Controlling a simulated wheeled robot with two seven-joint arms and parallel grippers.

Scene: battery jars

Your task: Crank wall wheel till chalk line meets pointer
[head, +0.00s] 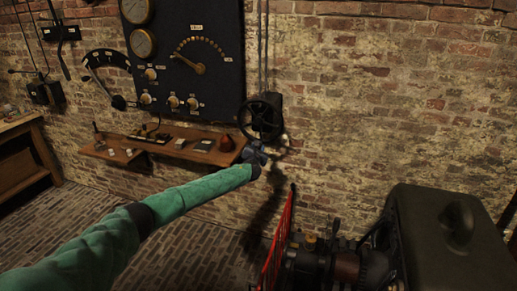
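The dark wall wheel (245,112) is mounted on the brick wall, right of the black gauge panel, with pipes running up above it. My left arm, in a green sleeve, reaches in from the lower left. My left gripper (257,153) is just below the wheel's lower rim. I cannot tell whether it touches the rim, and its fingers are too small and dark to show if they are open or shut. A chalk line and a pointer at the wheel cannot be made out. My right gripper is not in view.
The black panel (205,98) carries gauges and knobs. A wooden shelf (178,147) with small items, including a red object (228,143), juts out left of my gripper. A red guard (278,240), machinery and a dark green housing (455,245) fill the lower right.

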